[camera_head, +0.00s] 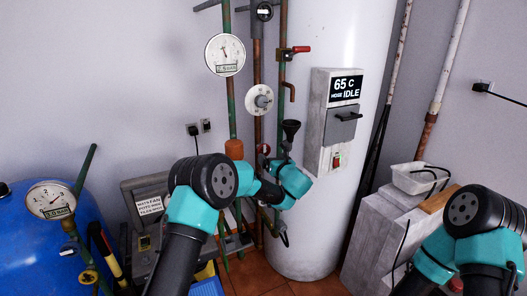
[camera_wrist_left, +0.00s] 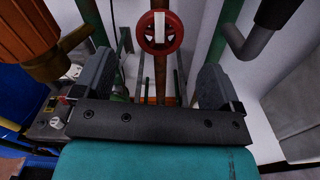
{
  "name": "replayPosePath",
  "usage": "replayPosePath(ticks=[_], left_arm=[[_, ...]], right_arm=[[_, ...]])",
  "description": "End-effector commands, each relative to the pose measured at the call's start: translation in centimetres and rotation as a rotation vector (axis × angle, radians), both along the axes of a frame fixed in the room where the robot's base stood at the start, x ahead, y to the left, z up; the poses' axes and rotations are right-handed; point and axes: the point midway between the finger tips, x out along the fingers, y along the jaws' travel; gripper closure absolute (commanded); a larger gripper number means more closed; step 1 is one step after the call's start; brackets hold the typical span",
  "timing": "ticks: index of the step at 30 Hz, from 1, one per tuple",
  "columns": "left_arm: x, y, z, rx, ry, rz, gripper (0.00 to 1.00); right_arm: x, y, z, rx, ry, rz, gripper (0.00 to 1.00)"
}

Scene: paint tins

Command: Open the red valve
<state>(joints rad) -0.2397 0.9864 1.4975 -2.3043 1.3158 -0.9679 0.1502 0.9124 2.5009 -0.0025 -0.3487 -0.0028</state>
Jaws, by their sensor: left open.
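A red handwheel valve (camera_wrist_left: 142,38) with a pale bar across its middle shows at the top centre of the left wrist view. It sits on a vertical brown pipe. In the head view the red valve (camera_head: 264,149) is small, just above my left wrist. My left gripper (camera_wrist_left: 157,62) is open, its two dark fingers spread to either side below the wheel, with nothing between them. The wheel looks to be beyond the fingertips, not touched.
An orange fitting (camera_wrist_left: 28,32) stands close to my left finger. A white tank (camera_head: 345,40) with a grey control box (camera_head: 322,120) stands right, a blue tank (camera_head: 25,240) left.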

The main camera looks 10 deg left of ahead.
Motion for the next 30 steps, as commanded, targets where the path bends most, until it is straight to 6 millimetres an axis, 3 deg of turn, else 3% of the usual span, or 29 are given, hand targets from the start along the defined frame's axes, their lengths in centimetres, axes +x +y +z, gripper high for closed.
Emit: replayPosePath(ticks=[9, 15, 27, 30], left_arm=[[4.4, 3.1, 0.0, 0.0, -0.002, 0.001, 0.1], [6.1, 4.3, 0.0, 0.0, -0.002, 0.001, 0.1], [6.7, 4.7, 0.0, 0.001, -0.001, 0.0, 0.1], [6.7, 4.7, 0.0, 0.001, -0.001, 0.0, 0.17]], right_arm=[[0.0, 0.0, 0.0, 0.0, 0.0, 0.0, 0.0], [0.0, 0.0, 0.0, 0.0, 0.0, 0.0, 0.0], [0.0, 0.0, 0.0, 0.0, 0.0, 0.0, 0.0], [0.0, 0.0, 0.0, 0.0, 0.0, 0.0, 0.0]])
